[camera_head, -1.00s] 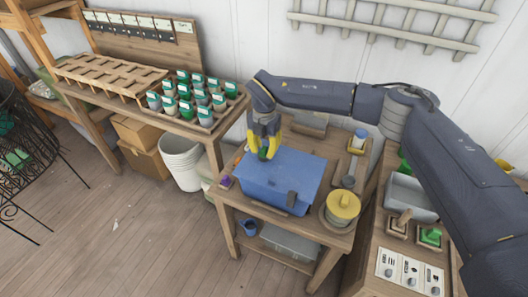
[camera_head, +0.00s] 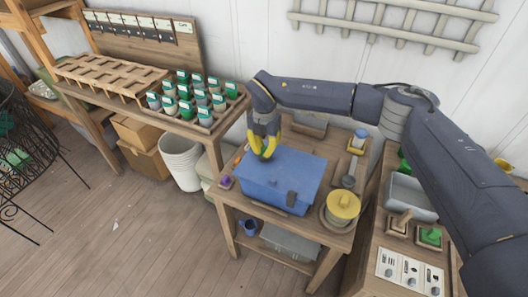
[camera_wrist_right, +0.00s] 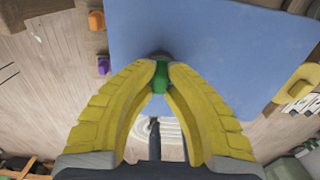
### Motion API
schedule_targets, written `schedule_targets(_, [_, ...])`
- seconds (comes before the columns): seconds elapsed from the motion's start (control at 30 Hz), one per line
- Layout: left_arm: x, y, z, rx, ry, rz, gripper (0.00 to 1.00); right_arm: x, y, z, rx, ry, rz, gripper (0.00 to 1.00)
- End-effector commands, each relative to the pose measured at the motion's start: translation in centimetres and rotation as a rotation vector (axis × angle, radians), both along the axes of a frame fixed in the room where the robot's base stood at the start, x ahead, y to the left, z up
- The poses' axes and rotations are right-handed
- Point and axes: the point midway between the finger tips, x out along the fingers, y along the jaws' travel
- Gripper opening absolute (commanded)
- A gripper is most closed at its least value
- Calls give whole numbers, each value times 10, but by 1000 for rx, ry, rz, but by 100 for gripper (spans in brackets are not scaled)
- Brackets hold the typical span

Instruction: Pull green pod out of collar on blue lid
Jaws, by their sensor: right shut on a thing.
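The blue lid (camera_head: 290,172) covers a blue box on the small wooden table. The green pod (camera_wrist_right: 161,76) is between the yellow fingertips in the right wrist view. A dark round collar (camera_wrist_right: 160,54) shows just beyond the pod on the lid (camera_wrist_right: 215,50). My right gripper (camera_head: 264,155) is over the lid's left back part, its fingers closed on the pod (camera_wrist_right: 161,85). The fingers hide much of the pod and collar, so I cannot tell how deep the pod sits. My left gripper is not in view.
A yellow-lidded round pot (camera_head: 343,206) stands at the table's right front. A purple item (camera_head: 226,182) lies at the left edge. A white bucket (camera_head: 180,160) stands on the floor at left. A grey tray (camera_head: 411,196) is on the right bench.

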Motion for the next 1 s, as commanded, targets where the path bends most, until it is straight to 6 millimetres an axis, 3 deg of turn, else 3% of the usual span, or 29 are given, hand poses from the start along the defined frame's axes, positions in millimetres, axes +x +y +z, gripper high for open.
schedule_targets(0.57, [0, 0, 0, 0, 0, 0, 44, 0, 0, 4, 0, 0, 0, 0])
schedule_targets(1.0, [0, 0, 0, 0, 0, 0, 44, 0, 0, 21, 0, -1, 0, 0])
